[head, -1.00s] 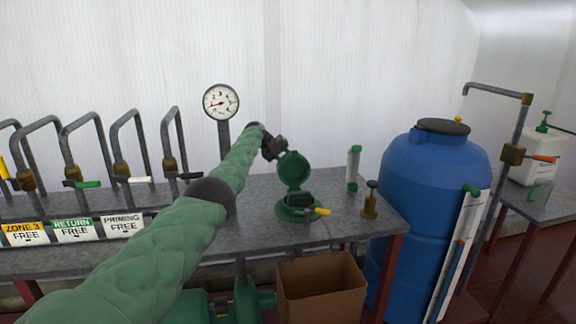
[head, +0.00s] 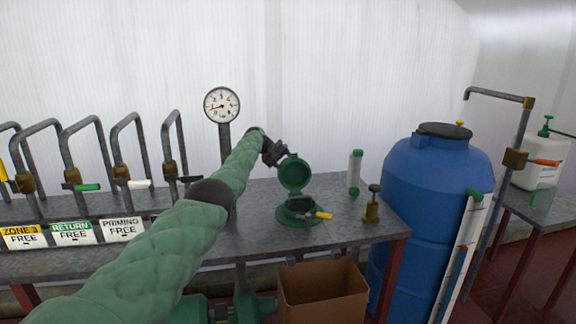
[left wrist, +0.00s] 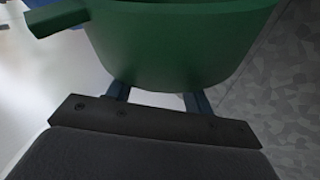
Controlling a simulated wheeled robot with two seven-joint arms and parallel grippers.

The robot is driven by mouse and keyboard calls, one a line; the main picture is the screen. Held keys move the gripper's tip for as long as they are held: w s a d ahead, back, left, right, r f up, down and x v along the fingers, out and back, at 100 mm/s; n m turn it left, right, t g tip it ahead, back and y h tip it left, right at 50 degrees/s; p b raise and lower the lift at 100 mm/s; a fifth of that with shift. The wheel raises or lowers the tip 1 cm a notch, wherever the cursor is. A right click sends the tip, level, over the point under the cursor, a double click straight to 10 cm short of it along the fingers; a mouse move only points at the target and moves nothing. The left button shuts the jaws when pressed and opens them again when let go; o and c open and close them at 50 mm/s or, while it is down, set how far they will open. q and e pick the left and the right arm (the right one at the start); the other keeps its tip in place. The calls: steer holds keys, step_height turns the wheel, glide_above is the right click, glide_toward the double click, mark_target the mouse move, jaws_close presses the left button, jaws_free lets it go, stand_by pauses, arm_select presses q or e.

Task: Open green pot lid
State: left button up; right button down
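The green pot (head: 291,216) sits on the grey bench with its round green lid (head: 294,173) standing raised on the far side, so the dark inside of the pot shows. A yellow-handled tap is at the pot's front right. My left gripper (head: 281,152) is at the upper left edge of the lid. In the left wrist view a large green surface (left wrist: 180,45), probably the lid, fills the top and hides the fingertips. The two fingers stand apart there; I cannot tell whether they touch it. My right gripper is in neither view.
A white tube with green ends (head: 355,172) and a brass valve (head: 372,205) stand right of the pot. A pressure gauge (head: 221,104) and several bent pipes are at left. A blue barrel (head: 432,190) stands beyond the bench's right end, a brown box (head: 322,300) below it.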

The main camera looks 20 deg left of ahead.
arm_select(q)
steer(key=shift+d+r, duration=0.1)
steer(key=shift+r, duration=0.1)
steer(key=shift+r+b, duration=0.3)
steer(key=shift+r, duration=0.3)
step_height(320, 180, up, 3)
steer(key=shift+f+b, duration=0.2)
steer(key=shift+b, duration=0.2)
steer(key=s+d+r+b, duration=0.2)
steer(key=d+r, duration=0.5)
steer(key=d, duration=0.4)
steer(key=shift+d, duration=0.2)
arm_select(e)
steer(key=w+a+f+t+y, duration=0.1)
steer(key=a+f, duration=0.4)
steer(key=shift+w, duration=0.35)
